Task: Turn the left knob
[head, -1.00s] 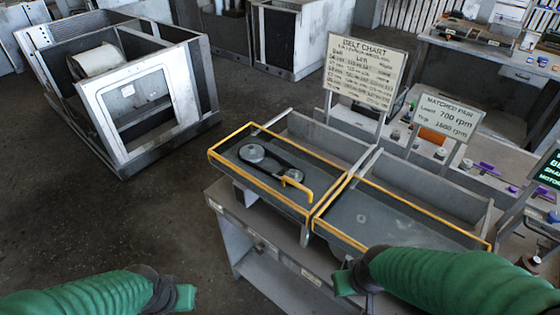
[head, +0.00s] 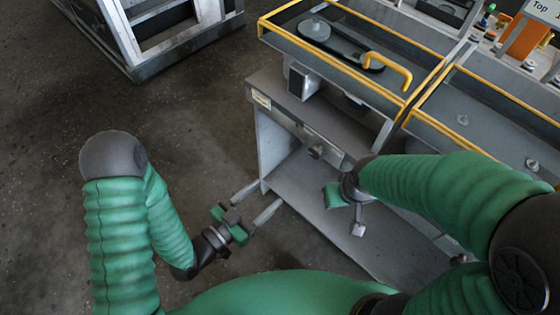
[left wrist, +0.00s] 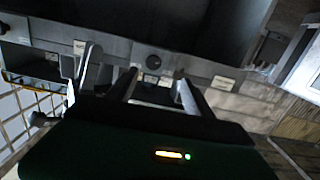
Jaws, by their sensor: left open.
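The left knob (head: 315,152) is small, round and dark on the front face of the grey bench, below the left tray. In the left wrist view the dark round knob (left wrist: 153,62) shows beyond my fingertips, between the lines of the two fingers. My left gripper (head: 270,193) is open and empty, below and left of the knob in the head view, apart from it. Its fingers also show in the left wrist view (left wrist: 153,78). My right gripper (head: 347,208) is right of and below the knob, in front of the bench; its finger gap is unclear.
A yellow-rimmed tray (head: 345,73) with a belt and pulleys tops the bench. Its yellow handle (head: 388,68) sticks up. A second tray (head: 490,107) lies to the right. A lower shelf (head: 300,200) lies under the bench front. Dark floor (head: 190,115) is clear at left.

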